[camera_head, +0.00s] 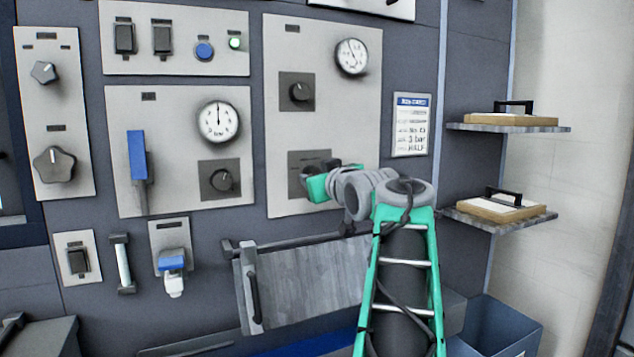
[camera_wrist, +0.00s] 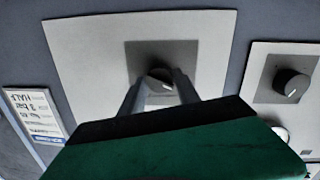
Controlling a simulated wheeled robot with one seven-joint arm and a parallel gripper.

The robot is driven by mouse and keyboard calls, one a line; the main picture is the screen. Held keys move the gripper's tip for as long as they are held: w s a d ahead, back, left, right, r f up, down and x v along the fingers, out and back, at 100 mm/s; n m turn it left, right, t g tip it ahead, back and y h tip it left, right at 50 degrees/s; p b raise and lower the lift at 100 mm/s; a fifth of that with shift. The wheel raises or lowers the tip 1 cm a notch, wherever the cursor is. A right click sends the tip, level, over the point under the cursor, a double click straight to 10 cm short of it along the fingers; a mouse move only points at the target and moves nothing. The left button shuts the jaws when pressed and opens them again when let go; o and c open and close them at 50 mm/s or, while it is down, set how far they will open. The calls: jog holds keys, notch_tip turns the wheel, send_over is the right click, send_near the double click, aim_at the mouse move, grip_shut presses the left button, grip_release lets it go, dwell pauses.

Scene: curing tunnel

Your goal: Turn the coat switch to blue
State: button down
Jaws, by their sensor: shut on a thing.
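My gripper (camera_head: 308,178) is at the lower dark square plate (camera_head: 297,160) of the tall light panel (camera_head: 330,110). In the wrist view, which is upside down, its two fingers (camera_wrist: 159,78) are shut on a dark round knob (camera_wrist: 156,82) on that plate (camera_wrist: 185,56). Part of the knob is hidden between the fingers, and its pointer direction cannot be told. In the head view my gripper and wrist hide the knob. The labels are too small to read, so I cannot tell which switch is named coat.
A similar knob (camera_head: 300,92) is above on the same panel, under a gauge (camera_head: 351,57). Another knob (camera_head: 221,180) is on the panel to the left. A notice (camera_head: 411,125) and two shelves (camera_head: 508,127) are to the right. A hinged grey flap (camera_head: 305,283) is below.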

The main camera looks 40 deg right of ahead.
dwell(0.3)
jog(key=c, duration=0.9)
grip_release()
jog(key=v, duration=0.7)
jog(key=shift+s+a, duration=0.2)
jog(key=shift+s, duration=0.15)
